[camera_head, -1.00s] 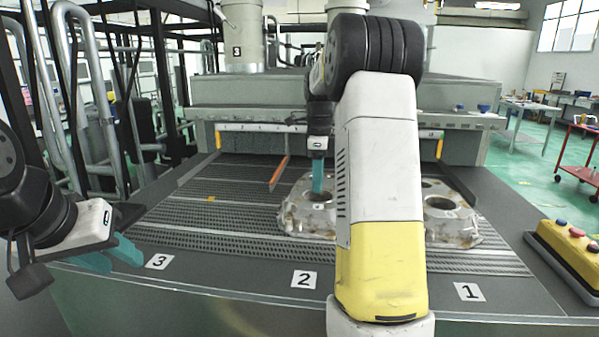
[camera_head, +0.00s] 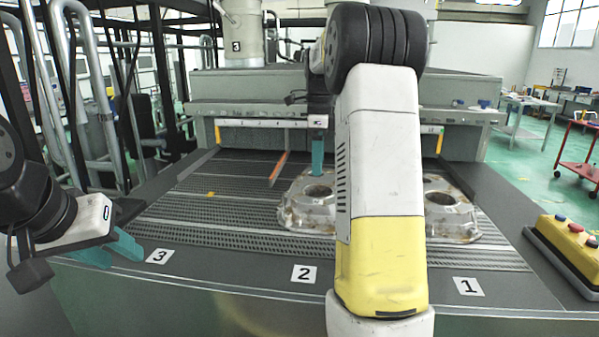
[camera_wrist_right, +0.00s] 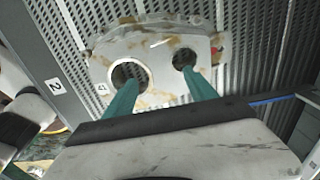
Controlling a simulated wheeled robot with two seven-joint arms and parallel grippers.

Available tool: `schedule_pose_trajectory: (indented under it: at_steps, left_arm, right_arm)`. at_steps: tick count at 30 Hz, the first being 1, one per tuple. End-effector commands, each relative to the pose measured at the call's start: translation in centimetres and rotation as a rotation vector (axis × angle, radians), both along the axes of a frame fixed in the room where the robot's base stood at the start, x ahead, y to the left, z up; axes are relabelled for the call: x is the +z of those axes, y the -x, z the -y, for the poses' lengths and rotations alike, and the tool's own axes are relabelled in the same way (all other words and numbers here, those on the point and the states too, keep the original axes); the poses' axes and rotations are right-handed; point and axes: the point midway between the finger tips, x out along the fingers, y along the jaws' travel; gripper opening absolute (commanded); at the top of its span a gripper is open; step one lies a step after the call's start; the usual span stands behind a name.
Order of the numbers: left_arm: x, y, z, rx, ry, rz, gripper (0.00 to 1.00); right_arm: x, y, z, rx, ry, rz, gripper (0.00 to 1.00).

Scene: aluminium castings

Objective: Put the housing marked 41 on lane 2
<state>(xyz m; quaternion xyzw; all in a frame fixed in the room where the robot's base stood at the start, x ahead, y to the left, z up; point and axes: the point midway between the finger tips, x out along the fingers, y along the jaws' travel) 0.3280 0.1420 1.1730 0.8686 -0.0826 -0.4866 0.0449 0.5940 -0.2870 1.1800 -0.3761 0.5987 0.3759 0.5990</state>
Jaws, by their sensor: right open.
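A cast aluminium housing (camera_head: 308,212) with a large round bore sits on the slotted bed behind the card marked 2 (camera_head: 304,274). My right gripper (camera_head: 318,158) is above its back edge, mostly hidden by my right arm. In the right wrist view its open, empty fingers (camera_wrist_right: 160,92) reach over this housing (camera_wrist_right: 155,48), one by the large bore, one by the smaller hole. A small tag (camera_wrist_right: 101,88) on the housing is too small to read surely. A second housing (camera_head: 450,212) sits to the right, partly hidden by my arm. My left gripper (camera_head: 108,252) is open and empty at the front left.
Cards 3 (camera_head: 159,256) and 1 (camera_head: 468,287) lie along the front edge. An orange bar (camera_head: 278,170) stands left of the nearer housing. A yellow button box (camera_head: 566,246) is at the right. The bed behind card 3 is mostly clear.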

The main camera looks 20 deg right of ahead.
Motion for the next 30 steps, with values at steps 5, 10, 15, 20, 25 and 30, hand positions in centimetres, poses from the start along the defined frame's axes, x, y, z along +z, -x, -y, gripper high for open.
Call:
schedule_pose_trajectory:
  at_steps: [5, 10, 15, 20, 25, 30]
  left_arm:
    - [0.0, 0.0, 0.0, 0.0, 0.0, 0.0, 0.36]
    - [0.0, 0.0, 0.0, 0.0, 0.0, 0.0, 0.36]
    - [0.0, 0.0, 0.0, 0.0, 0.0, 0.0, 0.36]
    - [0.0, 0.0, 0.0, 0.0, 0.0, 0.0, 0.36]
    - [0.0, 0.0, 0.0, 0.0, 0.0, 0.0, 0.36]
    - [0.0, 0.0, 0.0, 0.0, 0.0, 0.0, 0.36]
  right_arm:
    - [4.0, -0.1, 0.0, 0.0, 0.001, 0.005, 0.65]
    - [6.7, -0.1, 0.0, 0.0, 0.0, 0.002, 0.65]
    - [7.9, 0.2, -0.1, 0.016, -0.004, 0.006, 0.65]
    - [8.8, 2.4, -1.1, 0.197, -0.028, 0.061, 0.65]
    - [9.1, 7.2, -3.7, 0.581, -0.037, 0.187, 0.65]
    - [8.2, 12.5, -6.9, 0.99, 0.015, 0.32, 0.65]
